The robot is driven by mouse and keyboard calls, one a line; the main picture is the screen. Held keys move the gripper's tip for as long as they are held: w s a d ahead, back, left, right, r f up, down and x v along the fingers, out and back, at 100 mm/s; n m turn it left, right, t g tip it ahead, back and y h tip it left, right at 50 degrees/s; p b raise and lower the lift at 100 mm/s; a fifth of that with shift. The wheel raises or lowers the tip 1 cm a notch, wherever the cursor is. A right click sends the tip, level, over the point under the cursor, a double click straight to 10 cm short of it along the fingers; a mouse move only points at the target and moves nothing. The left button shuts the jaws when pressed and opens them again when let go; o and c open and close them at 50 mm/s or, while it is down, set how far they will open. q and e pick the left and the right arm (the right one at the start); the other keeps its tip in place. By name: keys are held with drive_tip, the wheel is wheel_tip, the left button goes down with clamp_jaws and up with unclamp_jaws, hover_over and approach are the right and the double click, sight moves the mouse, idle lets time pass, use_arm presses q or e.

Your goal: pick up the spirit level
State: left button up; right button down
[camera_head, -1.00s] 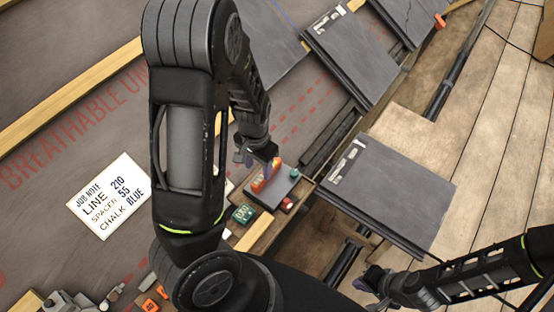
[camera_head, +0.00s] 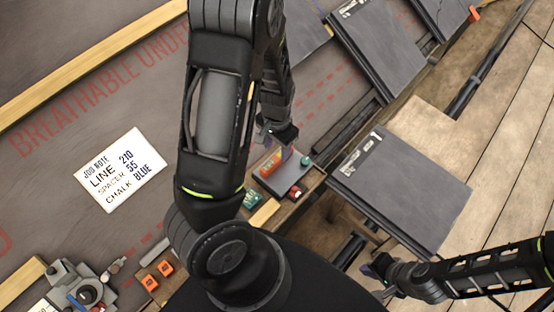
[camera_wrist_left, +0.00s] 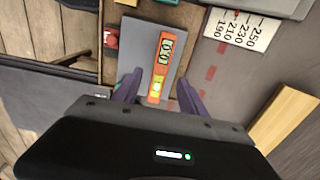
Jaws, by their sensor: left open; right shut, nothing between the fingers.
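The spirit level (camera_head: 272,164) is a short orange bar lying on a small dark grey slab (camera_head: 290,180). In the left wrist view the level (camera_wrist_left: 163,58) shows a yellow vial near its lower end. My left gripper (camera_head: 264,139) is just above the level in the head view. In the left wrist view its two purple fingers (camera_wrist_left: 158,92) are open, one to each side of the level's lower end, with nothing gripped. Whether they are at the level's height I cannot tell. My right gripper (camera_head: 376,272) is shut and empty at the lower right, away from the level.
A red item (camera_head: 295,192), a teal item (camera_head: 305,160) and a green box (camera_head: 253,199) are close around the slab. A large roof tile (camera_head: 405,190) lies to the right. A job note card (camera_head: 120,170) lies at left. Orange blocks (camera_head: 150,282) are at lower left.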

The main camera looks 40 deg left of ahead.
sight(277, 157)
use_arm(q)
wheel_tip(277, 157, down, 5)
drive_tip(key=shift+f+b, duration=0.1)
drive_tip(key=shift+b, duration=0.4)
drive_tip(key=shift+c, duration=0.2)
idle(0.3)
clamp_jaws()
idle(0.4)
